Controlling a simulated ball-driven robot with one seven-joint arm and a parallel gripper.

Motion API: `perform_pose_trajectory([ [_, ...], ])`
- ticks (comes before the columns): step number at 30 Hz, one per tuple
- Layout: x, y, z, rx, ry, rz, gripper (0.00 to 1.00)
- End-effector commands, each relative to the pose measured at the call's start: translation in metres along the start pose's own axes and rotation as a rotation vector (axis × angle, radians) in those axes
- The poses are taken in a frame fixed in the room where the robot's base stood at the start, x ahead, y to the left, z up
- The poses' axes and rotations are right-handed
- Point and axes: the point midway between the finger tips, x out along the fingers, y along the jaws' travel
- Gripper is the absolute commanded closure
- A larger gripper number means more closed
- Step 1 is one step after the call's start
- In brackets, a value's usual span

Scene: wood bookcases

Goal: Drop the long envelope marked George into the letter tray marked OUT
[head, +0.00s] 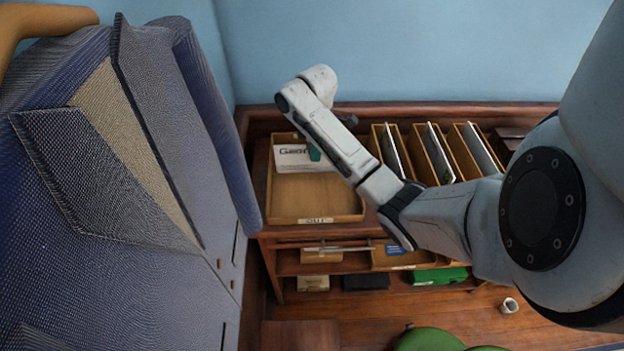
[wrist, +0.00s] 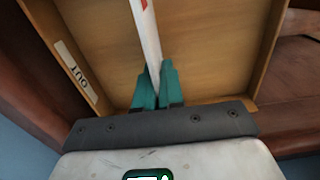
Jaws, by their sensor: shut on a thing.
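The white envelope (head: 290,160) shows dark lettering starting "Geor", partly hidden by my gripper (head: 314,152). In the wrist view the envelope (wrist: 147,40) is seen nearly edge-on, with a red mark near its top. My gripper (wrist: 156,88) has teal fingers shut on the envelope. The wooden letter tray (head: 318,190) has a white OUT label on its front rim; the tray also shows in the wrist view (wrist: 215,55), with its label at left. The envelope is upright over the back part of the tray; whether it touches the floor of the tray I cannot tell.
Upright wooden file holders (head: 430,155) with papers stand right of the tray on the bookcase. Shelves below hold a green box (head: 438,276) and other boxes. The blue wall (head: 420,50) is behind.

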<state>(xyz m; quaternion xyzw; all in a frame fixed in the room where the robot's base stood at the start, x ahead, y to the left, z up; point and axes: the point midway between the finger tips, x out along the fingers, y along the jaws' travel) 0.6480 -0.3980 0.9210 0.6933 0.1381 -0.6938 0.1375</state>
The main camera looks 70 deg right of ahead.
Motion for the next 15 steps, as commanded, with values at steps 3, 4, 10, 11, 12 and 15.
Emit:
perform_pose_trajectory([
  [3, 0.0070, 0.0004, 0.0003, 0.000, 0.000, 0.001, 1.00],
  [4, 0.0070, 0.0004, 0.0002, 0.000, 0.000, 0.001, 1.00],
  [10, 0.0060, 0.0002, 0.0001, 0.000, 0.000, 0.001, 1.00],
  [11, 0.0060, 0.0002, 0.0001, 0.000, 0.000, 0.001, 0.91],
  [12, 0.0060, 0.0002, 0.0001, 0.000, 0.000, 0.001, 0.88],
  [15, 0.0061, 0.0002, 0.0001, 0.000, 0.000, 0.001, 0.78],
])
